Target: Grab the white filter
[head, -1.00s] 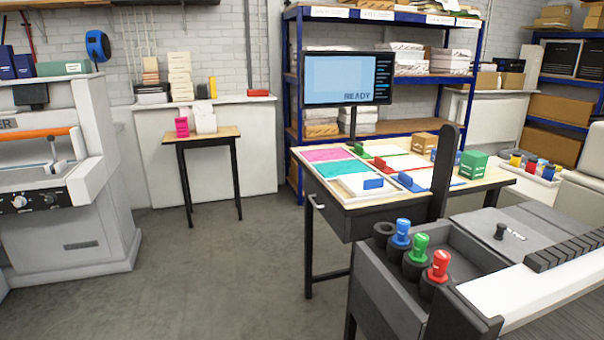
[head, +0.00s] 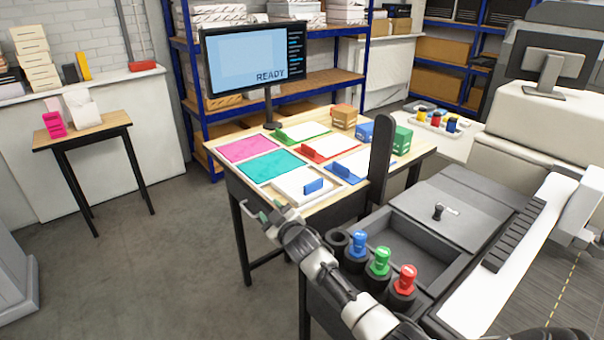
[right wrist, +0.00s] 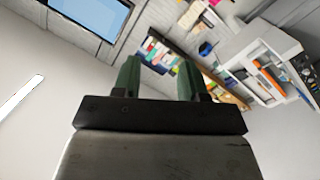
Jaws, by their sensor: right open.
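A white folded or box-like piece (head: 82,108) stands on the small side table (head: 108,127) at the left of the head view, beside a pink stack (head: 54,122). It is the likeliest white filter, but I cannot read a label on it. My right gripper (head: 262,208) is at the front left corner of the worktable, well to the right of the white piece and apart from it. In the right wrist view its two green fingers (right wrist: 158,75) are spread with nothing between them. My left gripper is out of view.
The worktable (head: 410,158) holds pink and teal panels, a white tray with a blue handle (head: 313,186) and a monitor (head: 258,62). A dark bench with blue, green and red knobs (head: 380,262) is at the lower right. Floor between the tables is clear.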

